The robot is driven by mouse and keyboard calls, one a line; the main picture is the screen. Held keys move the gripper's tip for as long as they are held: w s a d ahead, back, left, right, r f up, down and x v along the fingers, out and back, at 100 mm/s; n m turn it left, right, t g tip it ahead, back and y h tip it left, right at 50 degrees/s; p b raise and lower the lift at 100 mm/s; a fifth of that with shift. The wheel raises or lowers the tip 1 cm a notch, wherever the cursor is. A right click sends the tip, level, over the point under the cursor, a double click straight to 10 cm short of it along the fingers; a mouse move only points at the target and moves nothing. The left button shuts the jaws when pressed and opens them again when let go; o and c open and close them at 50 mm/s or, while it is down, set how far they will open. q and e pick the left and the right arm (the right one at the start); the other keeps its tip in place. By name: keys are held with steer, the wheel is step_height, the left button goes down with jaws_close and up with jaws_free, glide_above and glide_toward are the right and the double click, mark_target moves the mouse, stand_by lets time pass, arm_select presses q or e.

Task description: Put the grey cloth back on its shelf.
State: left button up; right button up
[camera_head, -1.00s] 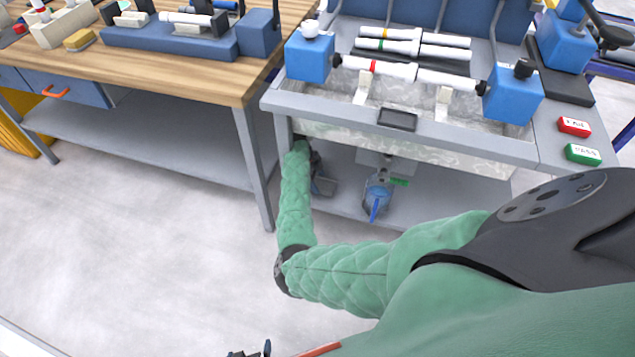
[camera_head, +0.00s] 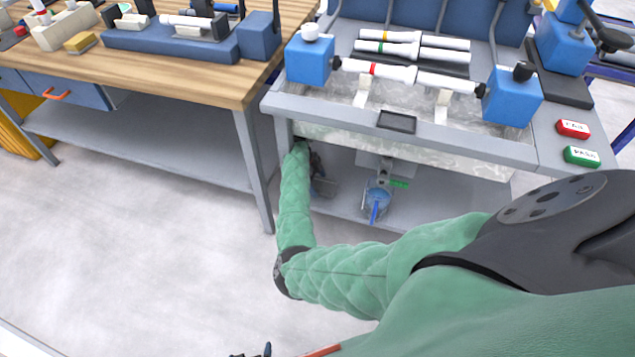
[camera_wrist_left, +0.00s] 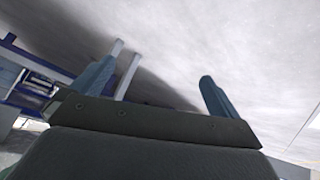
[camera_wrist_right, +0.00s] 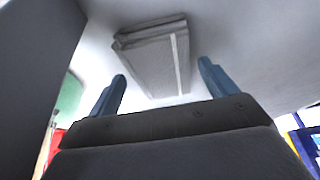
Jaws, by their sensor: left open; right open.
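The grey cloth (camera_wrist_right: 150,58), folded flat with a pale stripe, lies on a light surface in the right wrist view. It is ahead of my right gripper (camera_wrist_right: 161,70), whose two blue fingers are open and empty, with a gap between them and the cloth. In the head view my right arm reaches under the test bench, with the gripper partly hidden by the forearm. My left gripper (camera_wrist_left: 157,72) is open and empty over bare floor.
The bench leg (camera_head: 254,170) and worktop edge (camera_head: 400,128) bound the space around my right arm. Pipes lie on top of the bench. The floor at left is clear.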

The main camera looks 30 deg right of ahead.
arm_select(q)
step_height(320, 180, up, 5)
steer(key=w+p, duration=0.1)
arm_select(e)
steer(key=v, duration=0.2)
steer(key=shift+r, duration=0.35)
steer(key=w+a+b, duration=0.2)
steer(key=w, duration=0.1)
steer(key=shift+a+f, duration=0.3)
steer(key=shift+f, duration=0.05)
arm_select(q)
step_height(320, 180, down, 10)
steer(key=s+b, duration=0.1)
steer(key=b, duration=0.2)
steer(key=shift+b, duration=0.4)
arm_select(e)
steer(key=w+a, duration=0.5)
steer(key=w, duration=0.1)
steer(key=shift+w+a+r, duration=0.15)
steer(key=shift+r, duration=0.1)
arm_select(q)
steer(key=shift+r, duration=0.1)
